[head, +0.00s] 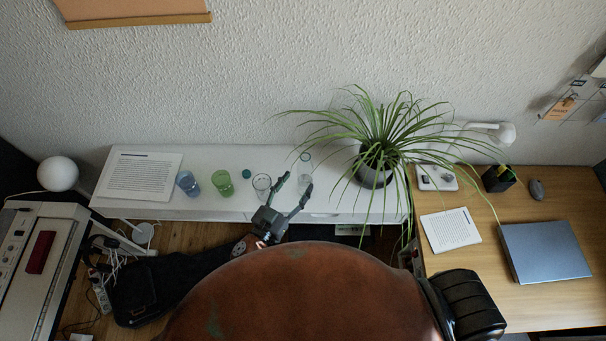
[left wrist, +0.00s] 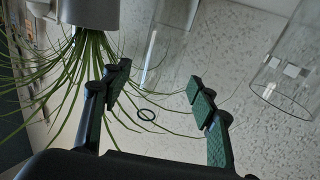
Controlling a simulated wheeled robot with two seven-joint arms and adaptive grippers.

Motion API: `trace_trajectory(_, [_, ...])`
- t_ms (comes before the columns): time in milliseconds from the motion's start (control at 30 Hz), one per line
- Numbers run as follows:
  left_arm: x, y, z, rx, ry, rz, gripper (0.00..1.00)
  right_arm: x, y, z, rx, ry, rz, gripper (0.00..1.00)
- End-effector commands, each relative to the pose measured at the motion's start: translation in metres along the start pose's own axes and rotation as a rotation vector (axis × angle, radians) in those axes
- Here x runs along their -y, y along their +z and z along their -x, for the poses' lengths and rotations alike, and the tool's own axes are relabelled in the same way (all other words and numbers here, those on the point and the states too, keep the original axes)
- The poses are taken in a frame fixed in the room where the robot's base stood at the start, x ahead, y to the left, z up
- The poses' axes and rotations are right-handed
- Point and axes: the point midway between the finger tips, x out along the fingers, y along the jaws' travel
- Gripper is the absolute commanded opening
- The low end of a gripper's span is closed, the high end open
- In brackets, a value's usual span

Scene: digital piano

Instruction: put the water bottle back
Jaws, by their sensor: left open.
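A clear, see-through bottle (head: 305,163) stands on the white piano top, left of the plant. In the left wrist view a clear cylinder, likely this bottle (left wrist: 165,45), shows beyond the gap between my fingers. A dark ring (left wrist: 147,115) shows below it, perhaps its mouth. My left gripper (head: 296,184) is open at the front edge of the piano top, its fingers pointing toward the bottle. Its two spread fingers also show in the left wrist view (left wrist: 160,85), with nothing gripped. My right gripper is not in view.
A clear glass (head: 262,186) stands just left of my left gripper; a green glass (head: 222,183) and a blue glass (head: 187,184) stand farther left. A potted plant (head: 375,168) with long drooping leaves stands to the right. Printed sheets (head: 139,176) lie at the left end.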

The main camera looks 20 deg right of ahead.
Motion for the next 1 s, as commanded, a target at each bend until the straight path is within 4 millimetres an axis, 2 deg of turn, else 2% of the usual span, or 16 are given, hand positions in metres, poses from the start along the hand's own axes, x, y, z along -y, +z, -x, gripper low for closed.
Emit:
trace_trajectory(33, [0.000, 0.001, 0.013, 0.002, 0.000, 0.000, 0.54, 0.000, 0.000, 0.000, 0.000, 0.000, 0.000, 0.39])
trace_trajectory(200, [0.000, 0.001, 0.044, 0.002, -0.001, 0.001, 0.54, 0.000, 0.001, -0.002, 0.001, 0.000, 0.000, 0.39])
trace_trajectory(400, [0.000, 0.000, 0.064, -0.001, 0.000, -0.001, 0.54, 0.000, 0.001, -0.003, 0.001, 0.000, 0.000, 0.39])
trace_trajectory(1000, [0.000, -0.001, 0.067, -0.001, 0.000, -0.001, 0.54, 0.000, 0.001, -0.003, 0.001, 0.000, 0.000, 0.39])
